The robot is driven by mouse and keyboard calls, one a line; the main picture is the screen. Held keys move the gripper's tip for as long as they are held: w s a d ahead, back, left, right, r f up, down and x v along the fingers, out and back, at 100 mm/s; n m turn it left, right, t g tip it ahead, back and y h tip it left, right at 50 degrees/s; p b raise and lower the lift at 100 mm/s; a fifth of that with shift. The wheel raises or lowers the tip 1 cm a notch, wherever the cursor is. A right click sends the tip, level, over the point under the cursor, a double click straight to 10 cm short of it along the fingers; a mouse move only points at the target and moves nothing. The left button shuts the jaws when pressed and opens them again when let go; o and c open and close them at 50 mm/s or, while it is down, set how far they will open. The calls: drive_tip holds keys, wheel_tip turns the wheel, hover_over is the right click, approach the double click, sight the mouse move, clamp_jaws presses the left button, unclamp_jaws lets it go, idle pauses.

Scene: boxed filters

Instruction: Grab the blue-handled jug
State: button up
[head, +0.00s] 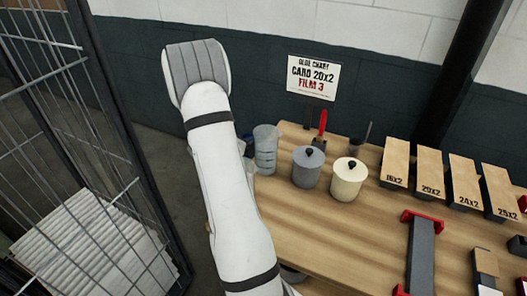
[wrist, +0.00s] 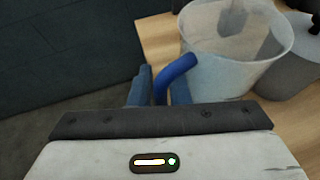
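The jug is a clear, pale measuring jug (head: 265,150) at the left end of the wooden table. In the wrist view the jug (wrist: 230,55) stands at the upper right, its open rim tilted toward the camera. Its curved blue handle (wrist: 178,70) points toward my gripper. My gripper (wrist: 160,88) has its two blue-grey fingers on either side of the handle with little space between them; it looks shut on the handle.
A grey lidded pot (head: 306,170) and a cream lidded pot (head: 346,183) stand right of the jug on the table (head: 330,235). Several labelled boxes (head: 430,168) stand at the right. A wire cage (head: 90,130) is at the left; a wall is behind.

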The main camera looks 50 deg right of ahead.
clamp_jaws()
drive_tip(key=shift+r, duration=0.15)
idle(0.5)
